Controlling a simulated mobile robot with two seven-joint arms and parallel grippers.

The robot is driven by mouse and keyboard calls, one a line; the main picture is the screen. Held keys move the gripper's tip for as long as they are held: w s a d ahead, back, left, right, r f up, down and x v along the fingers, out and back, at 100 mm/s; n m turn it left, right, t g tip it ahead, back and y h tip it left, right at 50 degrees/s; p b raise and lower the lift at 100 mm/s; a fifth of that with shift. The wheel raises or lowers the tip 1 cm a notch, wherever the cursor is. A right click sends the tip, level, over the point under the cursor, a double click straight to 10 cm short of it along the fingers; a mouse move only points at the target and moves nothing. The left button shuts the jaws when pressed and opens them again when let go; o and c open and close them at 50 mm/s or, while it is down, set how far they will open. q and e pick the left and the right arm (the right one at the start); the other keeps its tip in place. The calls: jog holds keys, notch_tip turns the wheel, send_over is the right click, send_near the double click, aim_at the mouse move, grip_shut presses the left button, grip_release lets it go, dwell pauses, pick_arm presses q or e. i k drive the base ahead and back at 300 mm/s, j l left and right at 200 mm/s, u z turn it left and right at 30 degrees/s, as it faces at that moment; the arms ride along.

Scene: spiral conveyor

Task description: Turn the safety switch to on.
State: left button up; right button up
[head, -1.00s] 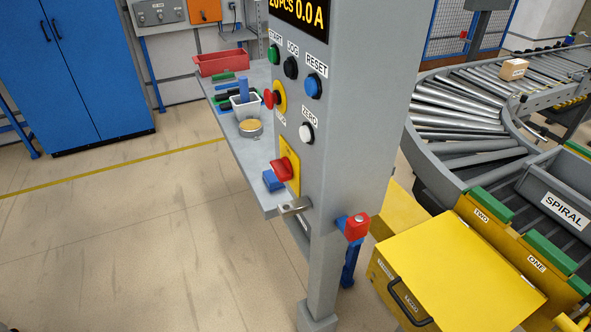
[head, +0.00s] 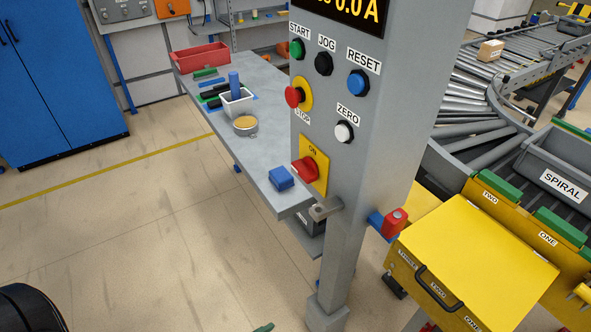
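The safety switch is a red rotary knob (head: 304,169) on a yellow plate (head: 314,181), low on the grey control column (head: 378,160). The word ON shows at the top of the plate. The knob is seen from an angle, and I cannot tell which way it points. Above it on the column are the red stop button (head: 295,96), green start button (head: 297,49), black jog button (head: 323,63), blue reset button (head: 358,82) and white zero button (head: 344,131). Neither gripper can be made out; a dark rounded shape shows at the lower left corner.
A grey bench (head: 268,150) behind the column holds a red bin (head: 201,57), a white cup, a round tin and a blue block (head: 281,178). A yellow box (head: 470,270) and roller conveyor (head: 480,110) stand right. The floor at left is open.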

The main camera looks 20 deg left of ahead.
aim_at(307, 169)
jog(key=k+j+z, duration=0.2)
jog(key=j, duration=0.25)
jog(key=j+z, duration=0.2)
jog(key=j, duration=0.25)
jog(key=k+j, duration=0.1)
jog(key=j, duration=0.2)
jog(key=k+j+z, duration=0.1)
jog(key=j, duration=0.2)
jog(key=k+j, duration=0.1)
jog(key=j, duration=0.2)
